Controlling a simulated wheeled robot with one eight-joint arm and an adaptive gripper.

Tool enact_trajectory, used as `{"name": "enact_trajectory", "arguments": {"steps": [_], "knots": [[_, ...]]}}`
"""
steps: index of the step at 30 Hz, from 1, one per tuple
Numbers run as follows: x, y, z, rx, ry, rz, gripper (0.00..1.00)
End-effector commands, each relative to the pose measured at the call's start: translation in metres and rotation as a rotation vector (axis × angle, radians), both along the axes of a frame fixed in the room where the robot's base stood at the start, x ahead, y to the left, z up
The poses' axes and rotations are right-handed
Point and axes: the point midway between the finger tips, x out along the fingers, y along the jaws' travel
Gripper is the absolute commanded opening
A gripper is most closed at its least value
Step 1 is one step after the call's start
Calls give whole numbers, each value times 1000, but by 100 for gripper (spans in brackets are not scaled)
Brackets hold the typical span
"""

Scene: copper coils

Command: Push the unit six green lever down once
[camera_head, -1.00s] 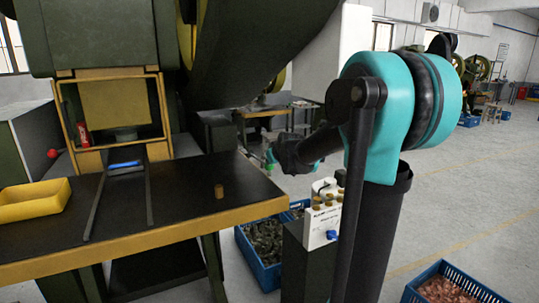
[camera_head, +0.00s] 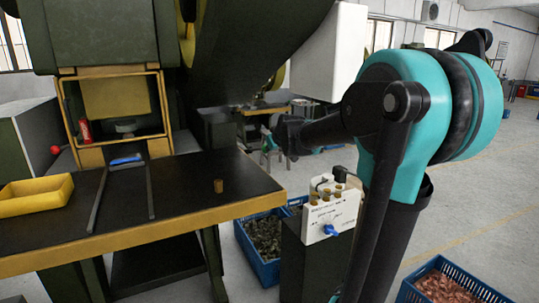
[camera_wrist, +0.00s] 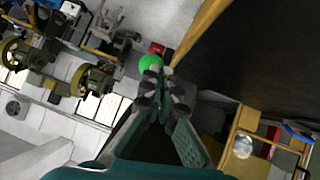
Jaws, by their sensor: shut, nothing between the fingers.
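A round green knob (camera_wrist: 150,62), which looks like the green lever's end, shows in the wrist view just beyond my fingertips. Its lower edge is partly covered by them. My gripper (camera_wrist: 163,78) is shut and empty, its fingertips close together. I cannot tell whether they touch the knob. The lever's shaft and any unit number are not readable. In the head view my gripper (camera_head: 270,147) is small and far out past the table's right end, and the green knob cannot be made out clearly there.
Blue crates (camera_head: 262,262) sit on the floor.

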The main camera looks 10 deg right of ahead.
Motion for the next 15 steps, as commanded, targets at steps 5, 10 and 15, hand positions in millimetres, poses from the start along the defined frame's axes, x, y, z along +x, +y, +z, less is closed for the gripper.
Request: {"name": "enact_trajectory", "arguments": {"steps": [5, 10, 15], "knots": [[-25, -4, 15, -1, 0, -1, 0], [-44, -7, 27, -1, 0, -1, 0], [-55, -9, 34, 0, 0, 0, 0]]}}
